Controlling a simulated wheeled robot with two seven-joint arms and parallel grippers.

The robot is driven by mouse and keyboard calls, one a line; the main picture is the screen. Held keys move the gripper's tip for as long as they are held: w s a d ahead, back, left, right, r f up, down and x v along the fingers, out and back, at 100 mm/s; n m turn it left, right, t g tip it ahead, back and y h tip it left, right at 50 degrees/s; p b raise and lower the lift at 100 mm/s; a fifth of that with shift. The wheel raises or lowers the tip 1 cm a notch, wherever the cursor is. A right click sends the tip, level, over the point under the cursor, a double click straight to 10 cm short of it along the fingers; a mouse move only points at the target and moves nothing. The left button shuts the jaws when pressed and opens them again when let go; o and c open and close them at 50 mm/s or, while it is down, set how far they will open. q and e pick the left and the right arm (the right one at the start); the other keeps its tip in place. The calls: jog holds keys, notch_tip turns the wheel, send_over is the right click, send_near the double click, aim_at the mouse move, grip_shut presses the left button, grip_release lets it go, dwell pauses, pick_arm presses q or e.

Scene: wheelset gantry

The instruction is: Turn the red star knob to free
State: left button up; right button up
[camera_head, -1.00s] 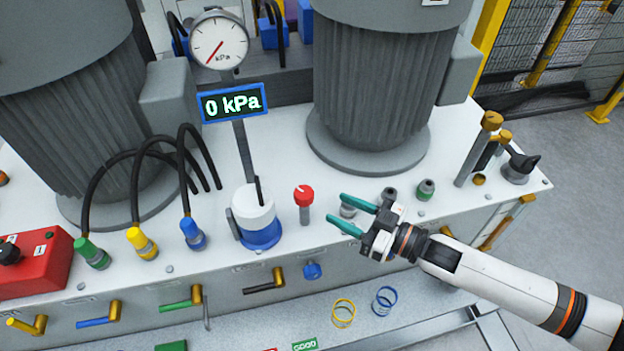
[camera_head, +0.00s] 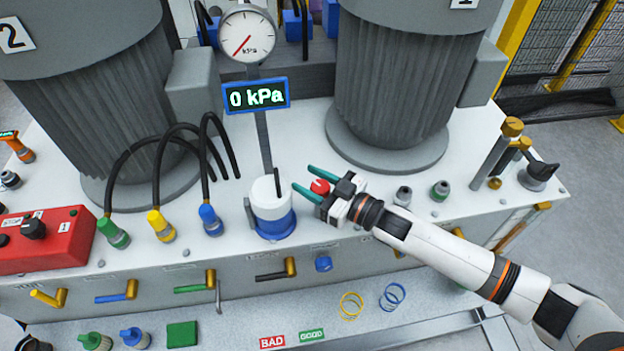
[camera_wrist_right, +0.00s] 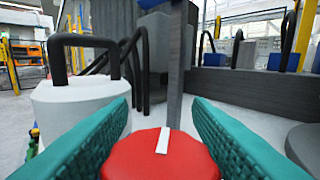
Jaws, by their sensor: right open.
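The red star knob (camera_head: 320,187) sits on the white bench top, right of the white-and-blue pot (camera_head: 271,208). In the right wrist view the red knob (camera_wrist_right: 161,155) has a white pointer line on top, running nearly straight away from me. My right gripper (camera_head: 309,182) is open, its two teal fingers on either side of the knob. In the right wrist view the fingers (camera_wrist_right: 160,140) flank the knob, with a small gap visible on at least part of each side. Whether they touch it lower down I cannot tell. The left gripper is not in view.
A gauge (camera_head: 247,34) and a 0 kPa display (camera_head: 256,95) stand on a post behind the pot. A large grey ribbed motor (camera_head: 390,90) stands behind the knob. Hoses with coloured connectors (camera_head: 160,225) are at the left. Yellow-topped posts (camera_head: 511,128) stand at the right.

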jog(key=c, duration=0.7)
jog(key=m+t+h, duration=0.2)
jog(key=m+t+h+p, duration=0.1)
jog(key=t+h, duration=0.1)
jog(key=m+t+h+p, duration=0.1)
jog(key=m+h, duration=0.1)
jog(key=shift+w+d+m+t, duration=0.3)
jog(key=shift+t, duration=0.1)
jog(key=shift+w+d+m+t+h+p, duration=0.1)
jog(key=shift+d+m+t+h+p, duration=0.15)
jog(key=shift+m+t+h, duration=0.5)
jog(key=shift+m+h, duration=0.25)
jog(key=shift+h, duration=0.6)
jog(key=o, duration=0.7)
